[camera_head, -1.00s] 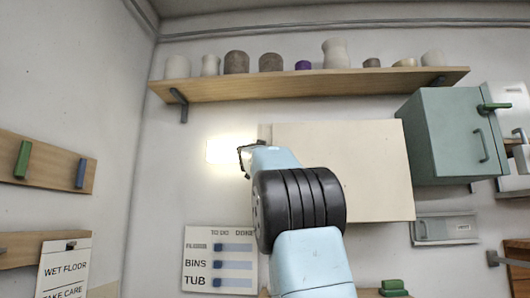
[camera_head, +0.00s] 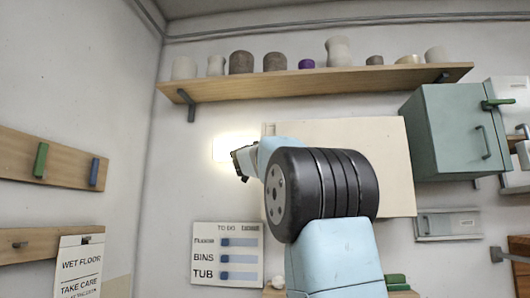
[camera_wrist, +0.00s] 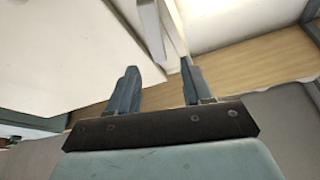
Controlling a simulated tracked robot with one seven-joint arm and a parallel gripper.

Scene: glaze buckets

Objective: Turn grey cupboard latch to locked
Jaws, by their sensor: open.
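A grey-green cupboard (camera_head: 456,135) hangs on the wall at the right in the head view. My gripper (camera_head: 240,163) is to the left, in front of the cream wall panel's left edge and well apart from the cupboard. In the wrist view my gripper (camera_wrist: 158,72) is open, with nothing between its two fingers. The latch cannot be made out in the wrist view.
A shelf (camera_head: 320,82) with several pots runs above. My arm crosses in front of the cream panel (camera_head: 395,165). A flat grey wall box (camera_head: 447,225) is below the cupboard. A to-do board (camera_head: 227,254) hangs lower left. White fittings (camera_head: 508,95) crowd the cupboard's right.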

